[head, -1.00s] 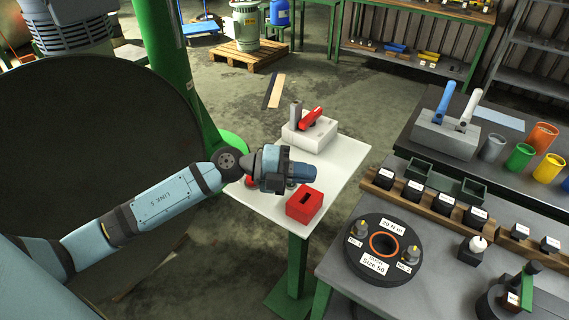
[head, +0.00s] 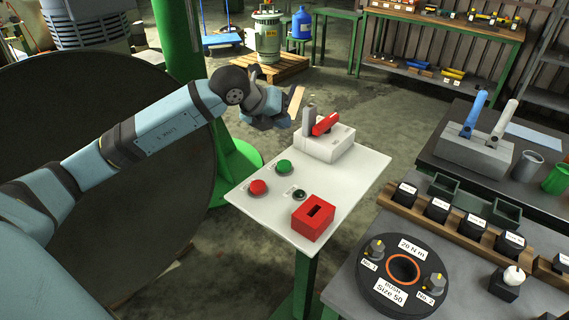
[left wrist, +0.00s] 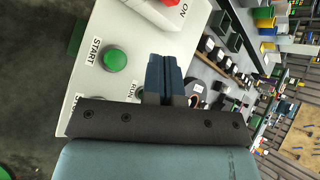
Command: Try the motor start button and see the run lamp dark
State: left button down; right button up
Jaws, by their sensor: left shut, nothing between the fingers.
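A white panel table (head: 345,190) carries a green start button (head: 283,167), a red button (head: 258,187) and a small run lamp (head: 300,195). The lamp looks dark, not lit. My left gripper (head: 283,117) is shut and empty, raised clear above the panel's back left side. In the left wrist view the shut fingers (left wrist: 165,80) stand to the right of the green button (left wrist: 115,59), labelled START. The RUN label (left wrist: 133,87) shows there, with its lamp mostly hidden behind the gripper. My right gripper is not in view.
A red slotted box (head: 313,216) stands at the panel's front. A pale switch box (head: 327,143) with a red handle (head: 325,123) stands at its back. The workbench (head: 350,290) on the right holds a black round fixture (head: 385,290) and several labelled blocks.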

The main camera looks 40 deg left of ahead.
pick_arm(q)
jog(key=b, duration=0.4)
send_over(283, 163)
notch_tip(283, 163, down, 8)
jog(key=shift+a+r, duration=0.15)
jog(key=shift+r, duration=0.1)
jog(key=shift+f+b, duration=0.45)
jog(key=shift+f, duration=0.1)
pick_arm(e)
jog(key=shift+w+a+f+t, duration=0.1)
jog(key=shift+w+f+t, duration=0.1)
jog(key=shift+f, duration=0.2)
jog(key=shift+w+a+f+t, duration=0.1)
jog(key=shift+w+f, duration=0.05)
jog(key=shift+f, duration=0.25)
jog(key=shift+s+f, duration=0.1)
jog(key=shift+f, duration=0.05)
pick_arm(q)
jog(key=shift+f, duration=0.1)
jog(key=shift+f+b, duration=0.35)
jog(key=shift+b, duration=0.1)
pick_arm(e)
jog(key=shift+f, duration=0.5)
